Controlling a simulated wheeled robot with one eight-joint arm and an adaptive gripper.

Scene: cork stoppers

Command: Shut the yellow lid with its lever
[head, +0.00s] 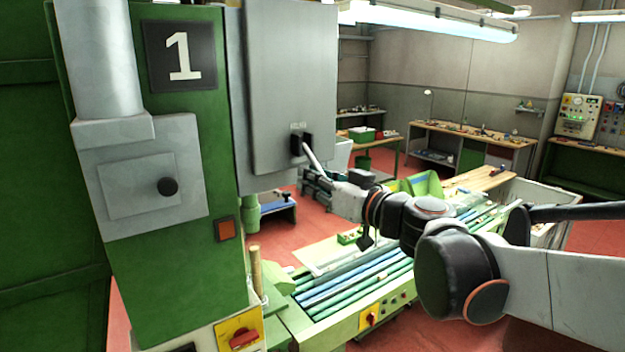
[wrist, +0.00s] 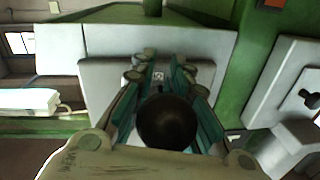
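I cannot make out a yellow lid in either view. A grey box cover (head: 290,85) with a black mount (head: 298,144) faces my gripper. A pale lever rod (head: 312,156) runs from this mount down to my gripper (head: 318,180). In the wrist view, a dark round knob (wrist: 167,122) sits between the teal-padded fingers of my gripper (wrist: 165,80). The fingers stand on either side of it, with a gap between their tips. Whether they press on the knob is not clear. The grey cover (wrist: 115,48) shows behind them.
A green column (head: 160,270) marked 1 stands left of the cover. A grey plate with a black knob (head: 168,186) is on it. A machine bed with green and blue bars (head: 355,285) lies below my arm. Benches (head: 470,140) stand behind.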

